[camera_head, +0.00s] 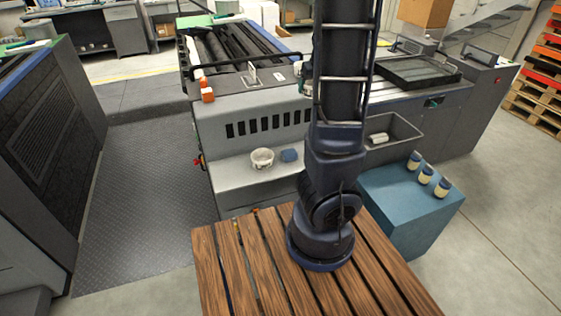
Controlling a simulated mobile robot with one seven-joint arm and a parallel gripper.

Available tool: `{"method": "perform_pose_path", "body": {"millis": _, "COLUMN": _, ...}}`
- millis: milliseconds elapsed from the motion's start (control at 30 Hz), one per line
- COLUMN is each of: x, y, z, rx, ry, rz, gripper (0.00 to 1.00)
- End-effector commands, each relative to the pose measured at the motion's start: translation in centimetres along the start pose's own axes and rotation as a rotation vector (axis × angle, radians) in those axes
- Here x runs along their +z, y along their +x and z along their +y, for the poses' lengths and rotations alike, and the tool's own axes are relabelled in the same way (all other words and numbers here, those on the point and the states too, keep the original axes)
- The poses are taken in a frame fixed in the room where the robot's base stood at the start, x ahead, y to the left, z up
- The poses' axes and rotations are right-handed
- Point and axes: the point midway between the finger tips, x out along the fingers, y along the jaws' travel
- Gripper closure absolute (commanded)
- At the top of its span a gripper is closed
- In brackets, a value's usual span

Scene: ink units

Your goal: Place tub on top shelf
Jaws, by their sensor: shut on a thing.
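A small white tub (262,159) stands upright on the pale ledge at the front of the grey press. I cannot tell which of these is the task's tub. No top shelf can be clearly made out. My arm rises from the slatted wooden surface through the middle of the view and leaves it at the top. My gripper does not show, nor does anything it may hold.
A blue cloth-like item (289,155) lies beside the white tub. A grey open tray (392,130) holding a pale item sits right of my arm. The teal box (405,215) stands beside the slatted wooden surface (225,270). Orange-and-white bottles (207,94) stand on the press.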

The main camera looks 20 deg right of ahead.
Motion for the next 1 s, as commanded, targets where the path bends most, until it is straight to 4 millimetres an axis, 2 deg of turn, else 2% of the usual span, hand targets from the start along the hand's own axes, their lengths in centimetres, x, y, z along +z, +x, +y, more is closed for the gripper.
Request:
{"method": "perform_pose_path", "body": {"millis": 433, "x": 0.8, "y": 2.3, "z": -0.1, "rx": -0.005, "ry": -0.002, "rz": 0.001, "gripper": 0.51}}
{"method": "perform_pose_path", "body": {"millis": 800, "x": 2.1, "y": 5.7, "z": -0.2, "rx": -0.004, "ry": -0.002, "rz": 0.000, "gripper": 0.51}}
{"method": "perform_pose_path", "body": {"millis": 1000, "x": 2.6, "y": 6.9, "z": -0.1, "rx": -0.002, "ry": -0.001, "rz": 0.001, "gripper": 0.51}}
